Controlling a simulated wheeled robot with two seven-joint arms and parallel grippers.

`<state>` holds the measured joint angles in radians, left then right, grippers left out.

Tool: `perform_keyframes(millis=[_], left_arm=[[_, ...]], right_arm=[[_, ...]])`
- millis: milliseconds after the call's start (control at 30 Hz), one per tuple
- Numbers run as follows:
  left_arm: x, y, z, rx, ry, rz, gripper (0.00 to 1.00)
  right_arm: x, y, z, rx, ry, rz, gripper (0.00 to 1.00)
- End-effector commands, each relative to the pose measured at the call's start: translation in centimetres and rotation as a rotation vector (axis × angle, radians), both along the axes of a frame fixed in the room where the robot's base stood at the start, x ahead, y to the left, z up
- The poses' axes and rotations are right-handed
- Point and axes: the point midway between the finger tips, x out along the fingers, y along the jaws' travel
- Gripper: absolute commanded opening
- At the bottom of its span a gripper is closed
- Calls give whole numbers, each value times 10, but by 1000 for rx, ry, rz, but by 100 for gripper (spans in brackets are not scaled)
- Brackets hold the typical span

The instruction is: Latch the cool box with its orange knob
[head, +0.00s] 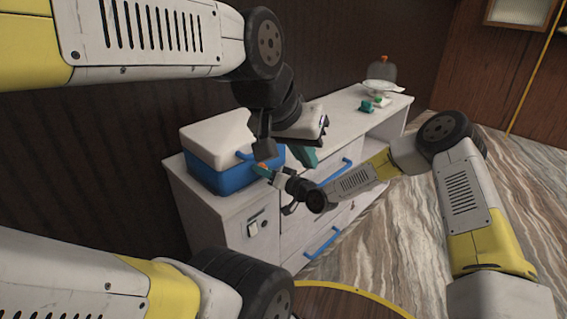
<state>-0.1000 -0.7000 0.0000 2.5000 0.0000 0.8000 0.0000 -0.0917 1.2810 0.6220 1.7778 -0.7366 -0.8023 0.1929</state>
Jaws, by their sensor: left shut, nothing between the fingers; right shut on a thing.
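The cool box (216,179) has a blue body and a white lid (215,139), and stands on the left end of the white counter. The lid looks down on the body. A small orange knob (261,165) shows at its front right, beside a blue handle piece (243,155). My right gripper (263,171) reaches in from the right with teal fingers and is shut on the orange knob; the fingers hide part of it.
The white counter (335,110) has blue drawer handles (322,242) on its front. Small green pieces (367,106), a white dish (380,87) and a clear dome (383,70) with an orange top stand at its far end. Marbled floor lies open to the right.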

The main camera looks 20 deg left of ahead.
Motion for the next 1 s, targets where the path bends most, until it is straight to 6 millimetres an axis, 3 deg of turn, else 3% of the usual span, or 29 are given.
perform_keyframes(millis=[267, 300, 400, 767, 1000], left_arm=[[0, 0, 0, 0, 0, 0, 0], [0, 0, 0, 0, 0, 0, 0], [0, 0, 0, 0, 0, 0, 0], [0, 0, 0, 0, 0, 0, 0], [0, 0, 0, 0, 0, 0, 0]], right_arm=[[1, -1, -1, 0, 2, -2, 0], [1, -1, -1, 0, 2, -2, 45], [0, -1, -1, -1, 1, -2, 61], [-1, -4, 0, -1, 0, -2, 61], [-14, -40, 3, -2, 0, -2, 61]])
